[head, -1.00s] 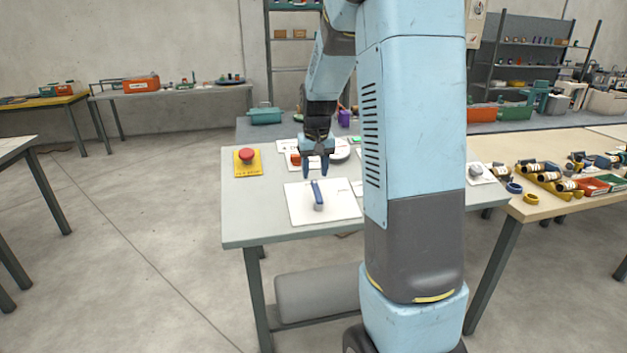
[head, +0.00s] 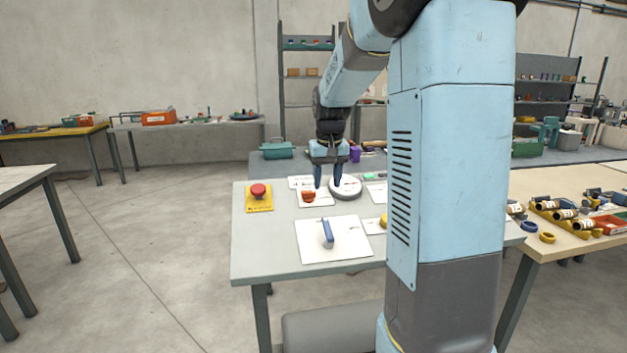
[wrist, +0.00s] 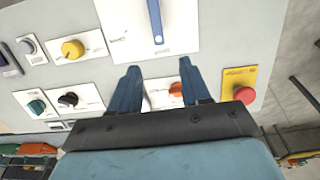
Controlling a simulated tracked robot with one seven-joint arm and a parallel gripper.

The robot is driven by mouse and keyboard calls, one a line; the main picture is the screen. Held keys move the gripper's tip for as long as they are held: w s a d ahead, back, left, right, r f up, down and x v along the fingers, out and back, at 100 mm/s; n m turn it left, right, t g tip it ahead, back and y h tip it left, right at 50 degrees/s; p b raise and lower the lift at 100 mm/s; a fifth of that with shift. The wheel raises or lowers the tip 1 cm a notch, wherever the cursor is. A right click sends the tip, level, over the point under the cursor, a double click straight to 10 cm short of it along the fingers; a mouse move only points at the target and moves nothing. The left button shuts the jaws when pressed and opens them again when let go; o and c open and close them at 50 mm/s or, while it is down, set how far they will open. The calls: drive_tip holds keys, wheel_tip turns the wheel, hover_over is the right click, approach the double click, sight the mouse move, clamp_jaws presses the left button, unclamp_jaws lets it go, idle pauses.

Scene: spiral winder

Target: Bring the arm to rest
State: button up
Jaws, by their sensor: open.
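My gripper (head: 328,183) is open and empty. It points down above the grey table (head: 255,250), over the back part with the white panels. In the wrist view its two fingers (wrist: 160,85) stand apart with nothing between them but the table top and panels behind. A blue lever (head: 327,233) on a white plate (head: 350,248) stands nearer the front, clear of the fingers; it also shows at the top of the wrist view (wrist: 156,22). My arm partly hides the table's right side.
A red mushroom button on a yellow plate (head: 259,198) stands at the table's left. An orange switch (head: 308,196) and a round grey disc (head: 345,187) lie close under the gripper. A yellow knob (wrist: 72,49) shows in the wrist view. Floor to the left is clear.

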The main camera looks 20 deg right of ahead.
drive_tip(key=s+a+r+t, duration=0.1)
drive_tip(key=s+a, duration=0.2)
drive_tip(key=s, duration=0.6)
drive_tip(key=s+a+r+n+t, duration=0.1)
drive_tip(key=s+a, duration=0.3)
drive_tip(key=s, duration=0.6)
drive_tip(key=s+a+r+n+t, duration=0.1)
drive_tip(key=s+a+r, duration=0.2)
drive_tip(key=s, duration=0.6)
drive_tip(key=shift+s+a+t, duration=0.3)
drive_tip(key=shift+a+t, duration=0.1)
drive_tip(key=shift+a, duration=0.1)
